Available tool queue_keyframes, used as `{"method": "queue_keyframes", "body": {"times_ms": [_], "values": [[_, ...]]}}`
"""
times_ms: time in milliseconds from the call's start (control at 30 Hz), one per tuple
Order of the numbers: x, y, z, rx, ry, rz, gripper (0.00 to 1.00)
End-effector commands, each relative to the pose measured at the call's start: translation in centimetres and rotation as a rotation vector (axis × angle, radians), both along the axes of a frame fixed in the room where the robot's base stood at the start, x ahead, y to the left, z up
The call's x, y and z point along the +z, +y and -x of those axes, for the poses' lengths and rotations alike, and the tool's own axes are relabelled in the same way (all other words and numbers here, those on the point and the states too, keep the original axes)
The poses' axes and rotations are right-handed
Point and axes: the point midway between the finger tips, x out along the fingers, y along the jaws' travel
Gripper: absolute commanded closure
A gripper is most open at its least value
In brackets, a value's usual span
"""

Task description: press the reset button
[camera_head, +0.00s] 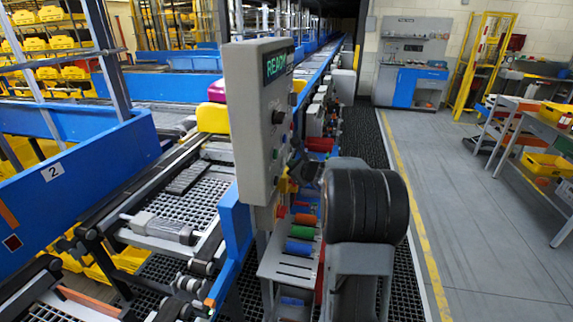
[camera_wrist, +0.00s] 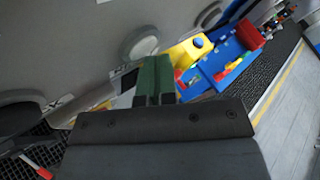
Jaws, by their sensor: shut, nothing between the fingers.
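A grey control box (camera_head: 258,125) stands beside the conveyor in the head view, with a lit green READY display (camera_head: 278,63). Its front carries a dark knob (camera_head: 278,117) and smaller controls below. Which control is the reset button cannot be told, as no label is legible. In the wrist view a grey panel (camera_wrist: 75,40) fills the upper left, with a pale round part (camera_wrist: 140,42) just beyond my fingertips. My gripper (camera_wrist: 154,62) is shut and empty, its green fingers together and close to the panel. Contact cannot be told. In the head view my arm largely hides the gripper.
The blue-sided conveyor (camera_head: 160,107) runs along the left. Coloured rollers or cylinders (camera_head: 300,247) lie below the box. A yellow floor line (camera_head: 407,190) borders open grey floor on the right. A workbench with yellow bins (camera_head: 548,163) stands at far right.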

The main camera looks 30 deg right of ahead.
Motion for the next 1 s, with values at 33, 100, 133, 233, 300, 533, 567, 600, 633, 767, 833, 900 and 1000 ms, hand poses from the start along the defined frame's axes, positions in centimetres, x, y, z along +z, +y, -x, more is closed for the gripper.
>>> {"method": "queue_keyframes", "body": {"times_ms": [33, 100, 133, 233, 300, 533, 567, 600, 633, 767, 833, 900, 1000], "values": [[0.0, 0.0, 0.0, 0.001, 0.000, 0.000, 1.00], [0.0, -0.1, 0.1, 0.000, -0.001, 0.000, 1.00], [0.0, -0.1, 0.1, 0.000, -0.001, 0.000, 1.00], [0.0, -0.4, 0.4, 0.000, -0.001, 0.000, 1.00], [0.0, -0.6, 0.6, 0.000, -0.001, 0.000, 1.00], [0.0, -1.3, 1.3, 0.000, 0.000, -0.001, 1.00], [0.0, -1.3, 1.3, 0.000, 0.000, -0.001, 1.00], [0.0, -1.3, 1.3, 0.000, 0.000, -0.001, 1.00], [0.0, -1.3, 1.3, 0.000, 0.000, -0.001, 1.00], [0.0, -1.3, 1.3, 0.000, 0.000, -0.001, 1.00], [0.0, -1.3, 1.3, 0.000, 0.000, -0.001, 1.00], [0.0, -1.5, 1.5, 0.000, 0.000, -0.001, 1.00], [0.0, -2.1, 2.0, -0.001, 0.000, 0.000, 1.00]]}}
